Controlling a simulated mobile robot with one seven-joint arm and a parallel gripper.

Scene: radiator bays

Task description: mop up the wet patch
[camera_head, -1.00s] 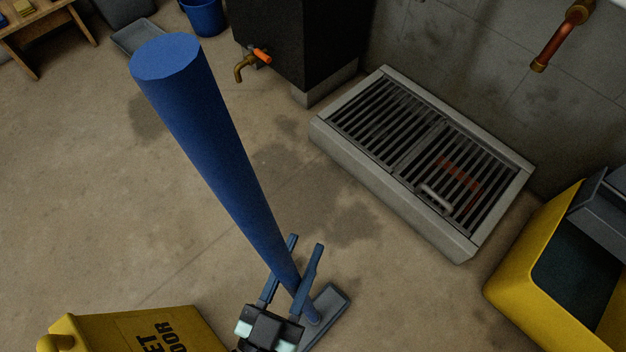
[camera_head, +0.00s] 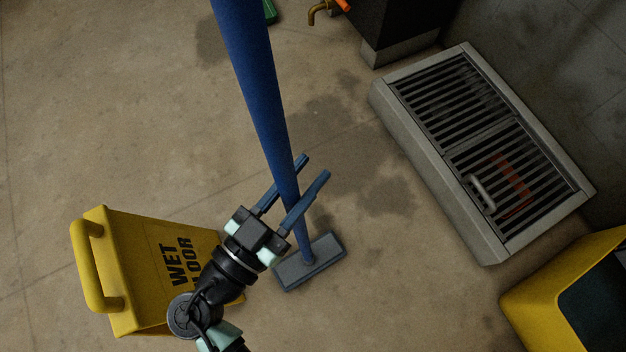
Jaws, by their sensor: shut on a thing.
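My gripper (camera_head: 313,168) is shut on the blue handle (camera_head: 255,85) of a mop, with one finger on each side of it. The handle leans up and to the left and runs out of the top of the view. The flat grey-blue mop head (camera_head: 322,256) is below the gripper, at or just above the concrete floor; I cannot tell if it touches. A dark damp-looking patch (camera_head: 382,195) spreads on the floor up and to the right of the head, with another dark area (camera_head: 325,115) farther up. I cannot tell which stains are wet.
A yellow wet-floor sign (camera_head: 145,265) stands left of my arm. A raised drain grate with a grey rim (camera_head: 425,155) is at the right, with a red object under its bars. A yellow bucket (camera_head: 540,310) is at the lower right. A brass tap (camera_head: 318,14) shows at the top.

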